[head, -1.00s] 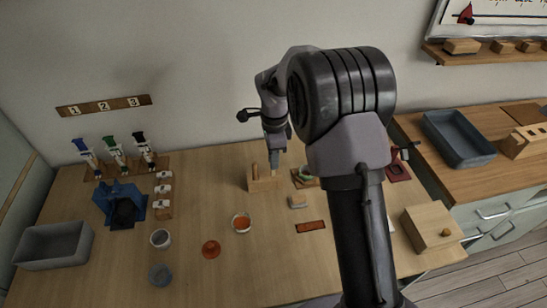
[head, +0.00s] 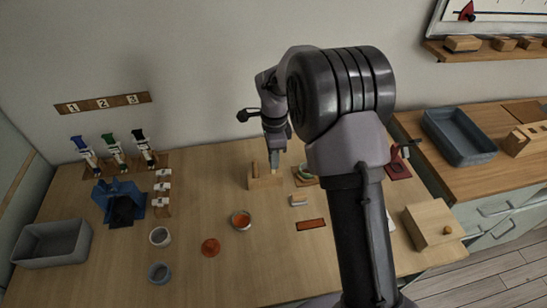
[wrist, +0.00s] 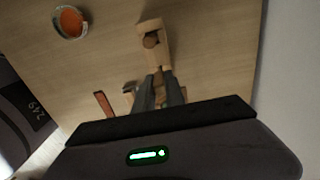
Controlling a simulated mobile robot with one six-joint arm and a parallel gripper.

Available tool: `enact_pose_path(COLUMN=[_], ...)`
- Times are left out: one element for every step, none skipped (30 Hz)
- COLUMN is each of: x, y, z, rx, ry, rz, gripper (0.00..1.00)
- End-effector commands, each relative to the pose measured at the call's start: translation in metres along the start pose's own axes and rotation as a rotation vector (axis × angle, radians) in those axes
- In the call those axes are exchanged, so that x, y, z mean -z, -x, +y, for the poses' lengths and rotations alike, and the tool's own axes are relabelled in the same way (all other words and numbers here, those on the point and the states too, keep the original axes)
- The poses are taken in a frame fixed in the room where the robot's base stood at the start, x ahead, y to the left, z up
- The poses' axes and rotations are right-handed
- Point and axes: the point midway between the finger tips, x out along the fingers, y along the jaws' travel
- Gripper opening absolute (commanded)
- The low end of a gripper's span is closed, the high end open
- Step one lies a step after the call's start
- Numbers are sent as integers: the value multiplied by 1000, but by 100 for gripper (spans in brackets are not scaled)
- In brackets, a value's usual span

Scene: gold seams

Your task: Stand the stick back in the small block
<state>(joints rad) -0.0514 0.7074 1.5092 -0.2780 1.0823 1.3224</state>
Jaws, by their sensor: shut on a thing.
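The small block (head: 265,182) is a light wooden piece near the back middle of the table. A brown peg (head: 255,169) stands upright in its left part; its round dark top (wrist: 151,40) shows in the wrist view. A short light-brown end of the stick (head: 273,171) shows under the fingertips. The fingers hide most of it, and I cannot tell whether its lower end is inside the block.
Close right of the block are a green-topped item on a wooden base (head: 306,176) and a small pale block (head: 298,200). An orange-filled cup (head: 241,220) and a red-orange disc (head: 211,247) lie in front.

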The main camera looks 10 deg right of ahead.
Motion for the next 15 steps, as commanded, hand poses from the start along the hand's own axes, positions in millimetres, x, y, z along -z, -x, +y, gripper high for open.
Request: enact_pose_path(x=[0, 0, 0, 0, 0, 0, 0, 0, 0, 0, 0, 0, 0, 0, 0], y=[0, 0, 0, 0, 0, 0, 0, 0, 0, 0, 0, 0, 0, 0, 0], z=[0, 0, 0, 0, 0, 0, 0, 0, 0, 0, 0, 0, 0, 0, 0], rx=[0, 0, 0, 0, 0, 0, 0, 0, 0, 0, 0, 0, 0, 0, 0], ry=[0, 0, 0, 0, 0, 0, 0, 0, 0, 0, 0, 0, 0, 0, 0], rz=[0, 0, 0, 0, 0, 0, 0, 0, 0, 0, 0, 0, 0, 0, 0], gripper=[0, 0, 0, 0, 0, 0, 20, 26, 34, 40, 40, 40, 40, 40, 40])
